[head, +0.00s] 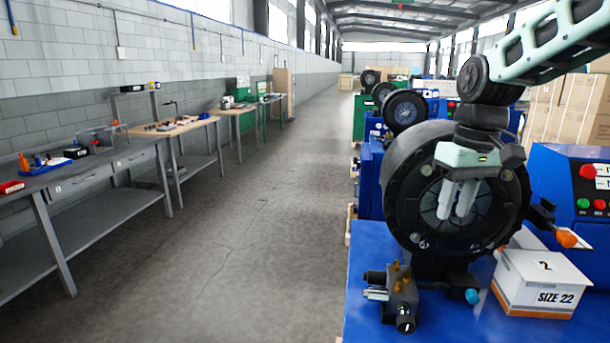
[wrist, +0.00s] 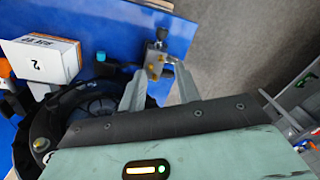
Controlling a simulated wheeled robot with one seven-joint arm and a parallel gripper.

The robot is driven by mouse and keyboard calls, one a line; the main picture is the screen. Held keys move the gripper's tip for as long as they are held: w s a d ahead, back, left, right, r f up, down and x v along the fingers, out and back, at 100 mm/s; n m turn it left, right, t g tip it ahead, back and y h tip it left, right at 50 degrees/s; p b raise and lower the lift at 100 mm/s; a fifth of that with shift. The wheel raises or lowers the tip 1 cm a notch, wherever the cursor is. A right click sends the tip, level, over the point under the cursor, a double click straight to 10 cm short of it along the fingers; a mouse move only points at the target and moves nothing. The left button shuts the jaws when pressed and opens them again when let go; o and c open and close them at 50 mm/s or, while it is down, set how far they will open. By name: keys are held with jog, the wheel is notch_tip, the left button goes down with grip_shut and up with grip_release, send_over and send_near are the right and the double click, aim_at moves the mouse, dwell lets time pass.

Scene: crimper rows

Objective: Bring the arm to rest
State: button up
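My gripper (head: 453,212) hangs with its fingers pointing down in front of the round black crimper head (head: 405,185) in the head view. In the wrist view my gripper (wrist: 160,72) has its two grey fingers apart, with nothing held between them. Beyond the fingertips, a small metal valve block with brass fittings (wrist: 154,62) stands on the blue surface. The same valve block (head: 402,298) shows in the head view, below my gripper and apart from it. My arm reaches in from the upper right.
A white box marked SIZE 22 (head: 535,285) stands on the blue bench top (head: 362,290), right of the valve block. A blue control cabinet (head: 550,180) is at the right. More crimpers (head: 403,110) line up behind. Workbenches (head: 85,175) line the left wall; the aisle floor (head: 250,220) is clear.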

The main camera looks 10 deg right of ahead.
jog(key=s+a+f+n, duration=0.2)
jog(key=s+a+f, duration=0.2)
jog(key=s+a, duration=0.25)
jog(key=s+a+f+n, duration=0.1)
jog(key=s+a+f, duration=0.2)
jog(key=s+a, duration=0.35)
jog(key=s+a+f+n+b, duration=0.1)
jog(key=s+a+f, duration=0.4)
jog(key=s, duration=0.5)
jog(key=shift+s+a+f+n, duration=0.15)
jog(key=shift+s+f+n, duration=0.15)
jog(key=shift+n, duration=0.5)
